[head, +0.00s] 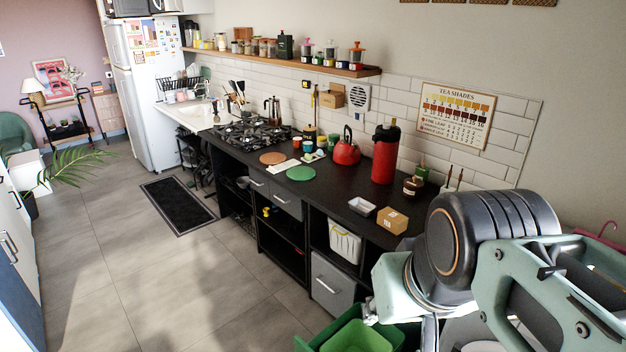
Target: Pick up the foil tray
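A small silver-grey foil tray (362,206) lies on the black countertop (338,187), close to its front edge. It is rectangular, open at the top, and looks empty. A small brown cardboard box (393,220) stands just to its right, apart from it. My arm fills the lower right of the head view, to the right of the tray. I cannot see the fingers of my gripper, and nothing touches the tray.
A tall red flask (385,155), a red kettle (346,150) and a dark jar (412,186) stand behind the tray. A green round mat (301,174) lies to its left. The gas hob (250,135) is farther along. A green bin (355,338) stands on the floor below. Open grey floor lies left.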

